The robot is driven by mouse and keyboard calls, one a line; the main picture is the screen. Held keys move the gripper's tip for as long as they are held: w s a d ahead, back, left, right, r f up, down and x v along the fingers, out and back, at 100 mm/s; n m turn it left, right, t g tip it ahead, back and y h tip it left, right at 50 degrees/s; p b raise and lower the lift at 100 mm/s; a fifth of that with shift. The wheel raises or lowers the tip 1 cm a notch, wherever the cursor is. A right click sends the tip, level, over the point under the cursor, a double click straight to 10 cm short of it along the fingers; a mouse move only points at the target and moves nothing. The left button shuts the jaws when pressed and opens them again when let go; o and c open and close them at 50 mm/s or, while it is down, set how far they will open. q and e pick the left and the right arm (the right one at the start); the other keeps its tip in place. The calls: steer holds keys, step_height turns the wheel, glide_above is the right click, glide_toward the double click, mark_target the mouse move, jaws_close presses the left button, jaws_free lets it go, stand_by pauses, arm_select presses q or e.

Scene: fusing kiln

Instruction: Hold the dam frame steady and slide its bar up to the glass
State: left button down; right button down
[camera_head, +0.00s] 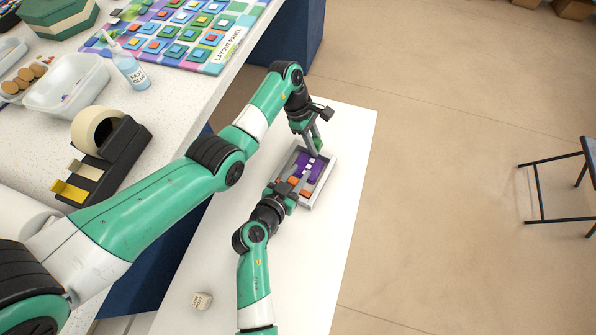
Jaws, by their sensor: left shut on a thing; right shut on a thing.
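The dam frame (323,183) is a grey, shallow rectangular tray on the white table, lying at a slant. Inside it lies purple glass (314,172) with small white and orange pieces. My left gripper (316,150) reaches down from above and is shut at the frame's far end, seemingly on its wall. My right gripper (291,193) comes from below and is shut at the frame's near end, seemingly on the bar. The bar itself is mostly hidden by the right gripper, so its gap to the glass cannot be told.
On the speckled counter are a tape dispenser (125,150), a glue bottle (130,70), a white bin (68,88) and a layout panel (225,48). The table right of the frame is clear.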

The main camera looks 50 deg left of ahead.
steer(key=shift+w+a, duration=0.3)
steer(key=shift+w, duration=0.4)
steer(key=shift+w+a, duration=0.25)
steer(key=shift+w, duration=0.4)
steer(key=c, duration=0.6)
jaws_free()
steer(key=shift+o, duration=0.2)
steer(key=shift+r, duration=0.1)
steer(key=shift+s+r, duration=0.1)
steer(key=shift+r, duration=2.3)
steer(key=shift+o, duration=0.2)
steer(key=o, duration=0.5)
